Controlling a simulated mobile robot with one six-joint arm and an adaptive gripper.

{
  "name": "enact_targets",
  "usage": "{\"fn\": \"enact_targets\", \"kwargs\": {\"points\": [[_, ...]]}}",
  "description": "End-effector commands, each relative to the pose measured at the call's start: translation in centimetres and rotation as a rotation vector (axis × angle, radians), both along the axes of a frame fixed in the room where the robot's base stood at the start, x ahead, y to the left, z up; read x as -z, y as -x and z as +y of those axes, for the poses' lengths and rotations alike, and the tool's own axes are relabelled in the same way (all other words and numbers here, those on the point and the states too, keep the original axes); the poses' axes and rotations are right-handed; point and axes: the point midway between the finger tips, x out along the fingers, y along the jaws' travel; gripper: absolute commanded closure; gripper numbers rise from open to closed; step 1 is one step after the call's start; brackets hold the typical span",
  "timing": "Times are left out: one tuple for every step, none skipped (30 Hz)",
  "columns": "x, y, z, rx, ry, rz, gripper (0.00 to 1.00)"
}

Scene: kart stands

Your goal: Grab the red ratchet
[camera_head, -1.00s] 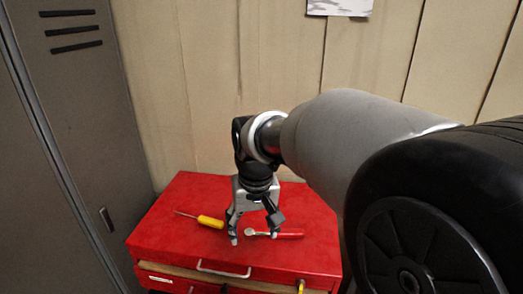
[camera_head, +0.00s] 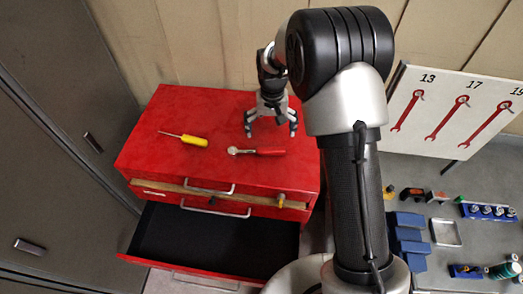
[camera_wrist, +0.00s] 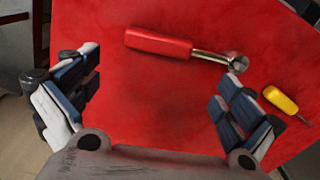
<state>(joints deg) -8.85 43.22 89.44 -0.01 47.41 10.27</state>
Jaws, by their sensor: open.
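The red ratchet (camera_head: 256,152) lies flat on top of the red tool chest (camera_head: 150,150), its silver head to the left in the head view. In the wrist view the ratchet (camera_wrist: 165,43) lies beyond the fingertips, with its red handle left of centre and its head at the right. My gripper (camera_head: 271,133) is open and empty, pointing down over the chest, behind the ratchet and apart from it. Its spread fingers also show in the wrist view (camera_wrist: 160,90).
A yellow screwdriver (camera_head: 194,140) lies on the chest left of the ratchet. An open, dark drawer (camera_head: 215,240) juts out at the chest's front. A grey locker (camera_head: 50,130) stands at the left. At the right are a wrench board (camera_head: 450,110) and several blue bins (camera_head: 408,230).

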Motion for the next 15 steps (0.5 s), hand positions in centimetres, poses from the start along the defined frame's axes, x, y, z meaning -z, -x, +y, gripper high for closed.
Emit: {"fn": "enact_targets", "kwargs": {"points": [[1.0,0.1,0.0,0.0,0.0,0.003,0.0],[1.4,0.1,0.0,0.0,0.0,0.002,0.0],[2.0,0.1,0.0,0.0,0.0,0.002,0.0],[2.3,0.0,0.0,0.0,0.0,0.001,0.0],[2.5,0.0,0.0,0.0,0.0,0.0,0.0],[2.7,0.0,0.0,0.0,0.0,-0.001,0.0],[2.8,0.0,0.0,0.0,0.0,-0.001,0.0],[2.9,0.0,0.0,0.0,0.0,-0.001,0.0],[3.1,0.0,0.0,0.0,0.0,0.0,0.0],[3.2,0.0,0.0,0.0,0.0,0.0,0.0],[3.4,0.0,-0.1,0.0,0.0,0.001,0.0],[3.8,0.1,-0.1,0.0,0.0,0.001,0.0],[4.1,0.1,-0.2,0.0,0.0,0.001,0.0],[4.4,0.1,-0.2,0.0,0.0,0.001,0.0],[5.0,0.1,-0.3,0.0,0.0,0.003,0.0]]}}
